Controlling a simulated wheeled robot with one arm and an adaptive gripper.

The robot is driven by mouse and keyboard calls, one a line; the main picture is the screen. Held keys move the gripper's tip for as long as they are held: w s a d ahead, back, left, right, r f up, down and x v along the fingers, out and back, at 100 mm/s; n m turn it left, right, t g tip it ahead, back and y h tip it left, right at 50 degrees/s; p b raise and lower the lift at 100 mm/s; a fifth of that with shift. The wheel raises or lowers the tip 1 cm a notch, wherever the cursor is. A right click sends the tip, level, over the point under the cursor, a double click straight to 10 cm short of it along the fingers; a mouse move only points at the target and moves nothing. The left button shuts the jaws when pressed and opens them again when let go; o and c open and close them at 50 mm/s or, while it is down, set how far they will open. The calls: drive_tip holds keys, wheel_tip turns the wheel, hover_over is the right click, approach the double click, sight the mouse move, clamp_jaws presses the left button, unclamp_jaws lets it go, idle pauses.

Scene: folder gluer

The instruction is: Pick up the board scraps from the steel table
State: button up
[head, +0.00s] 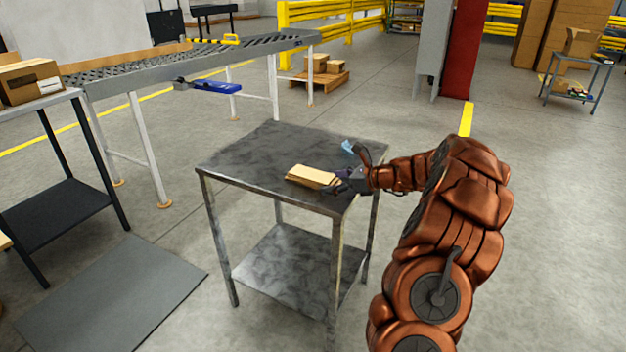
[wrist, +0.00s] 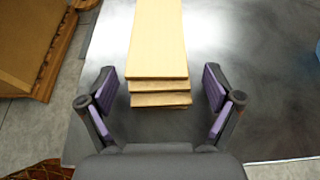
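The board scraps (head: 312,176) lie as a small stack of tan strips on the steel table (head: 250,155), near its front right part. In the wrist view the stack (wrist: 158,45) runs away from me, with its stepped near ends between and just ahead of my fingers. My gripper (head: 345,181) is at the right end of the stack. In the wrist view my gripper (wrist: 160,92) is open, with one purple-padded finger on each side and a gap between each finger and the boards. The stack's far end is cut off in the wrist view.
A light blue crumpled item (head: 347,146) lies on the table's far right part. A roller conveyor (head: 190,60) stands behind the table, with a blue tool-like item (head: 215,87) at its side. A side table with a carton (head: 28,80) is at left. The table's left half is clear.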

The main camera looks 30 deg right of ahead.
drive_tip(key=c, duration=1)
drive_tip(key=shift+o, duration=0.2)
